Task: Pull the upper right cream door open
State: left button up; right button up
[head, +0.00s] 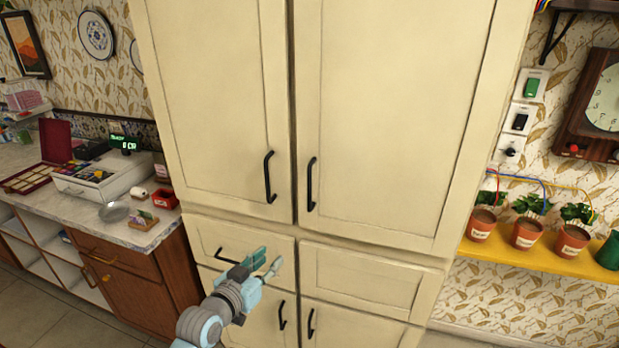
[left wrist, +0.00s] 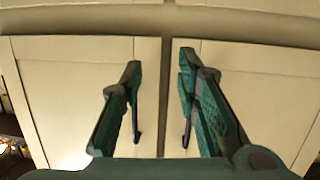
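The upper right cream door (head: 395,110) is shut, flush beside the upper left door (head: 215,90). Its black vertical bar handle (head: 311,184) is near its lower left edge. The left door's matching handle (head: 269,177) is close by, across the gap. My left gripper (head: 268,257) is open and empty, below both handles and in front of the left drawer. In the left wrist view, its two teal fingers (left wrist: 160,65) are spread apart before the cream fronts, with a dark handle partly showing by each finger. I cannot tell which handles these are. My right gripper is not in view.
Lower cream doors with black handles (head: 282,315) sit under the drawers. A counter (head: 90,200) with a cash register (head: 100,175) stands at the left. A yellow shelf (head: 510,258) with potted plants is at the right. No loose object stands before the upper doors.

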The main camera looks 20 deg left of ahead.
pick_arm(q)
jog(key=m+t+h, duration=0.2)
send_near(308, 186)
jog(key=x, duration=1)
jog(key=shift+w+d, duration=0.15)
jog(key=shift+w, duration=0.15)
grip_shut()
